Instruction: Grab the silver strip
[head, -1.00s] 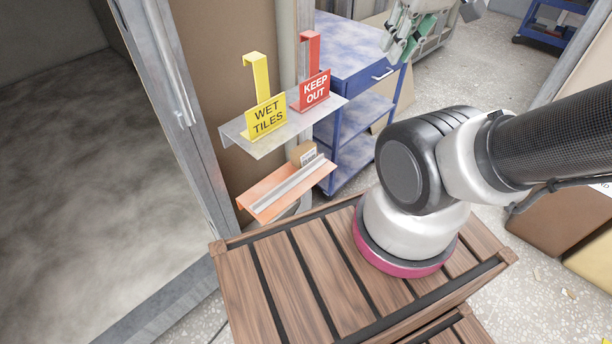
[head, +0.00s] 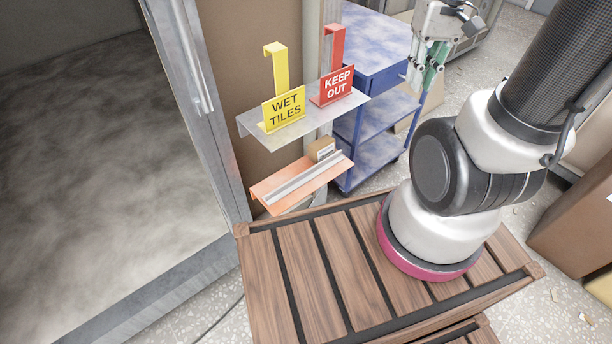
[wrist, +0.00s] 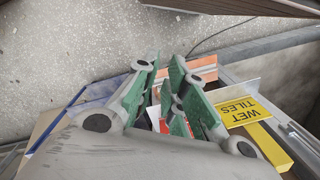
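The silver strip (head: 300,182) lies lengthwise on the orange lower shelf (head: 268,190) in the head view. My gripper (head: 427,84) hangs with its green-padded fingers pointing down, up and to the right of the strip and apart from it, in front of the blue cart. In the wrist view my gripper (wrist: 162,64) has its fingertips apart with nothing held between them. The orange shelf (wrist: 207,72) shows partly behind the right finger there. The strip cannot be told clearly in that view.
A grey upper shelf (head: 249,122) overhangs the orange one, bearing a yellow WET TILES sign (head: 284,108) and a red KEEP OUT sign (head: 333,86). A small cardboard box (head: 321,149) stands behind the strip. A blue cart (head: 372,120) stands to the right; a metal door frame is left.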

